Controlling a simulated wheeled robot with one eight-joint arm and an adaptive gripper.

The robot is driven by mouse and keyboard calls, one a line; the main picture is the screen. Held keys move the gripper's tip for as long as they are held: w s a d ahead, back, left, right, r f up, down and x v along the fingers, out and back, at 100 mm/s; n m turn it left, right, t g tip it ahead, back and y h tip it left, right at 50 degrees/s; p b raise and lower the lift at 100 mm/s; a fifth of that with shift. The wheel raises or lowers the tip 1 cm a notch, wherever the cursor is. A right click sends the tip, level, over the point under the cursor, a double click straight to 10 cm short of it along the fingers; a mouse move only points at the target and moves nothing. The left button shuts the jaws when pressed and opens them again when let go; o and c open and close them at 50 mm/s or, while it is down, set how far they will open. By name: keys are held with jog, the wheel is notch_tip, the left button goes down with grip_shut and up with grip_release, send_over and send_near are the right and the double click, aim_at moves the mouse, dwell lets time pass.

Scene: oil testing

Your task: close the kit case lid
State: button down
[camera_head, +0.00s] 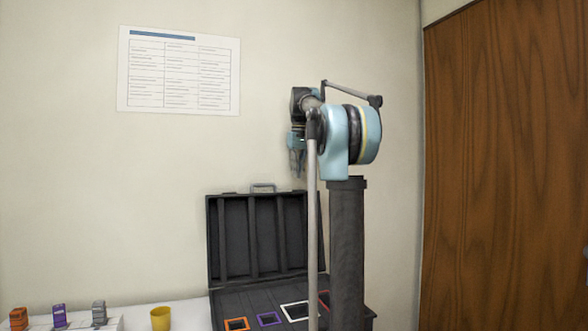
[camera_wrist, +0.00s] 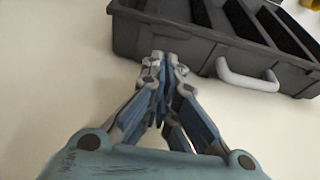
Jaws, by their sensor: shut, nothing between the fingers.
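The dark grey kit case stands open. Its ribbed lid (camera_head: 234,235) is raised upright near the wall, with a grey handle (camera_head: 263,187) on its top edge. The case base (camera_head: 226,302) lies in front, holding coloured square frames; its right side is partly hidden by my arm and column. My gripper (camera_head: 297,172) is above the lid's top edge, right of the handle, pointing down. In the wrist view my gripper (camera_wrist: 162,62) is shut and empty. Its tips lie beside the lid's outer edge (camera_wrist: 185,45), left of the light handle (camera_wrist: 246,76); contact cannot be told.
A yellow cup (camera_head: 161,318) stands left of the case. Further left are an orange (camera_head: 18,319), a purple (camera_head: 59,315) and a grey item (camera_head: 99,312). A printed sheet (camera_head: 179,70) hangs on the wall. A wooden panel (camera_head: 505,170) is at the right.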

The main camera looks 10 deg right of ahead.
aim_at(297, 184)
jog(key=shift+w+f, duration=0.15)
jog(key=shift+f, duration=1.2)
jog(key=shift+w+f, duration=0.15)
jog(key=shift+f, duration=1.15)
